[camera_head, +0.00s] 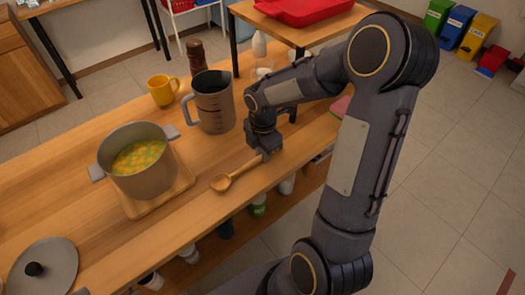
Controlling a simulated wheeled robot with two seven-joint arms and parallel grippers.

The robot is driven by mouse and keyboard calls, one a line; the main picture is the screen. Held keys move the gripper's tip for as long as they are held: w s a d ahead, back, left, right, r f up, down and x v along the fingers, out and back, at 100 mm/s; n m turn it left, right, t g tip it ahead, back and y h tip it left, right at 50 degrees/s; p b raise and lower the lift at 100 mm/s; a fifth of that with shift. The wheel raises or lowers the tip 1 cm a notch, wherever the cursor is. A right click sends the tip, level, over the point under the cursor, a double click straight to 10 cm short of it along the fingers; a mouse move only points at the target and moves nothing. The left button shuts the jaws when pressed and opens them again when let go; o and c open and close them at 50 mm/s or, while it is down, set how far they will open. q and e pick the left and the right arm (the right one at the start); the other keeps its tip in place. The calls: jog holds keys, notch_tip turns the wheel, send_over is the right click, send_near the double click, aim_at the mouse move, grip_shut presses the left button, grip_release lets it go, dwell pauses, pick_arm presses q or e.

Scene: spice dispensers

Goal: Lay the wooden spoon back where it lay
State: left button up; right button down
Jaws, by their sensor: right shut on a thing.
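The wooden spoon (222,182) is at the front edge of the wooden counter, its bowl pointing to the lower left and its handle running up to the right. My right gripper (266,152) is shut on the end of the spoon's handle. The spoon is at or just above the counter top; I cannot tell whether it touches. The fingertips are small and partly hidden by the gripper body. My left gripper is not in view.
A pot of soup (140,165) stands on a wooden board (181,183) left of the spoon. A grey measuring jug (213,105), a yellow mug (162,92) and a pepper mill (197,55) stand behind. A pot lid (55,262) lies front left. Bare counter surrounds the spoon.

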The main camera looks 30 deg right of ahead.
jog(key=c, duration=1.3)
grip_release()
